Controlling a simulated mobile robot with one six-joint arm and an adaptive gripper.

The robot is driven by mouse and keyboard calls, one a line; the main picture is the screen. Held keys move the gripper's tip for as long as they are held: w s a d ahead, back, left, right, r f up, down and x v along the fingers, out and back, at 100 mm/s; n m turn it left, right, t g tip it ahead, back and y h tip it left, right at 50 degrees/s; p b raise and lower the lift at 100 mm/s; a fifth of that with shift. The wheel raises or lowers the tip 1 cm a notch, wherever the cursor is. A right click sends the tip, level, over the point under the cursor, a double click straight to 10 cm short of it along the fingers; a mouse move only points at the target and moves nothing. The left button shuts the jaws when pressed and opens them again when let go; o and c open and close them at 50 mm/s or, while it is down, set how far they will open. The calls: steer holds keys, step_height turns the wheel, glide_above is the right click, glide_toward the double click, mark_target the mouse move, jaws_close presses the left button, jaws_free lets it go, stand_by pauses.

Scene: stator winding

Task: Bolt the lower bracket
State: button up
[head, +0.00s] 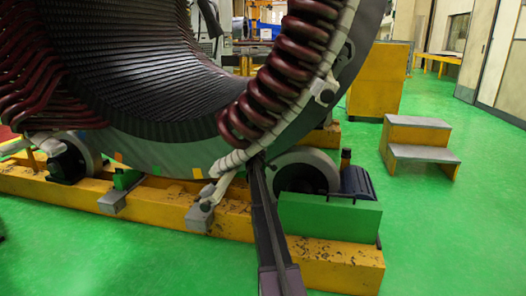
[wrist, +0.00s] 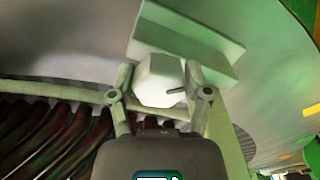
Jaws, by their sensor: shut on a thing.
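In the wrist view my gripper (wrist: 162,95) has its two fingers closed around a pale faceted block (wrist: 158,72). A small dark pin shows on the block beside the right finger. A pale angled bracket (wrist: 190,38) sits right behind the block, against the grey stator ring (wrist: 75,45); I cannot tell whether block and bracket are one piece. In the head view my dark arm rises to the ring's lower edge, and the gripper itself cannot be made out. A grey bracket (head: 323,90) shows on the ring's right side in the head view.
Dark red coils (head: 290,60) line the stator ring close to my arm. The ring rests on rollers (head: 305,172) over a yellow base beam (head: 335,262) with a green block (head: 330,218). Yellow steps (head: 418,140) stand at right. The green floor (head: 450,230) is clear there.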

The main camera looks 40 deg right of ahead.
steer(key=m, duration=0.5)
steer(key=shift+w+f+m, duration=0.1)
steer(key=shift+w+m, duration=0.05)
steer(key=shift+m, duration=0.15)
steer(key=m, duration=1)
steer(key=shift+w+a+m, duration=0.1)
steer(key=shift+w+m, duration=0.05)
steer(key=shift+m, duration=0.25)
steer(key=m, duration=0.5)
steer(key=shift+a+m, duration=0.1)
steer(key=shift+m, duration=0.2)
steer(key=o, duration=1.2)
steer(key=shift+c, duration=0.2)
steer(key=shift+a, duration=0.1)
